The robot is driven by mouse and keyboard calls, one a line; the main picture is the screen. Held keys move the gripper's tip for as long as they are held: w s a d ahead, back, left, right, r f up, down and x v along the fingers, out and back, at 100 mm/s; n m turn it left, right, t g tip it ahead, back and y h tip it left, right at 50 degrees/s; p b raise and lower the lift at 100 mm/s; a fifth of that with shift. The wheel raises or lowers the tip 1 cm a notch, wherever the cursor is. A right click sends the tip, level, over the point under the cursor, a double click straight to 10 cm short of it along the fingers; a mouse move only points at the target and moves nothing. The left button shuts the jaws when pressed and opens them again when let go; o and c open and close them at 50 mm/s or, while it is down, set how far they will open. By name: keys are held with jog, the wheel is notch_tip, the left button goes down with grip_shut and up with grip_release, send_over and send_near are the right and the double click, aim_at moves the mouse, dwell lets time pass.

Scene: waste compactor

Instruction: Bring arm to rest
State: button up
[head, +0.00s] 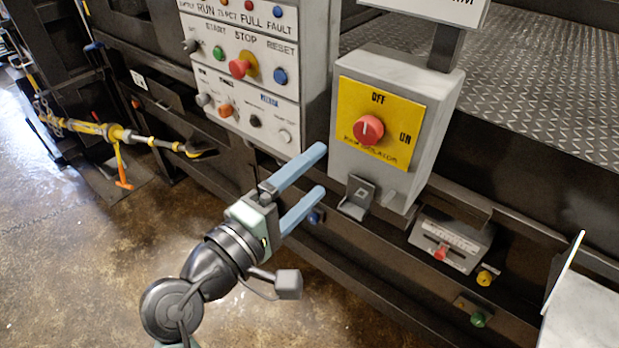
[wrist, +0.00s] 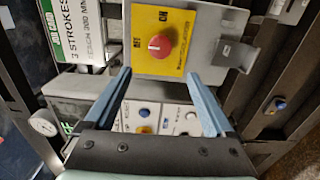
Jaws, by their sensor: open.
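My gripper (head: 315,170) is open and empty, with two blue fingers held apart. In the head view it points up and right toward the main isolator box (head: 393,180), in front of and left of it. The isolator has a yellow plate and a red rotary knob (head: 368,130) between OFF and ON labels. In the wrist view my gripper (wrist: 160,80) shows its two fingers below the isolator's red knob (wrist: 160,46), with nothing between them but background. I cannot tell the exact gap between fingertips and box.
The push-button control panel (head: 245,85) stands behind and left of my gripper. A small hasp (head: 358,195) juts from the isolator's lower front. The floor (head: 80,250) at lower left is clear.

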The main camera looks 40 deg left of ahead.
dwell(0.3)
jog(key=w+d+r+m+t+b, duration=0.1)
jog(key=w+d+r+m+t, duration=0.15)
jog(key=d+r+m, duration=0.55)
jog(key=w+d+r+m+t+b, duration=0.1)
jog(key=w+d+r+m, duration=0.3)
jog(key=r, duration=0.6)
jog(key=s+d+r+m+t, duration=0.3)
jog(key=s+d+r, duration=0.1)
jog(key=r, duration=0.3)
jog(key=s+d+r+m+t+b, duration=0.1)
jog(key=s+d+r+m+t, duration=0.2)
jog(key=d+r, duration=0.4)
jog(key=shift+s+r, duration=0.8)
jog(key=shift+s, duration=0.05)
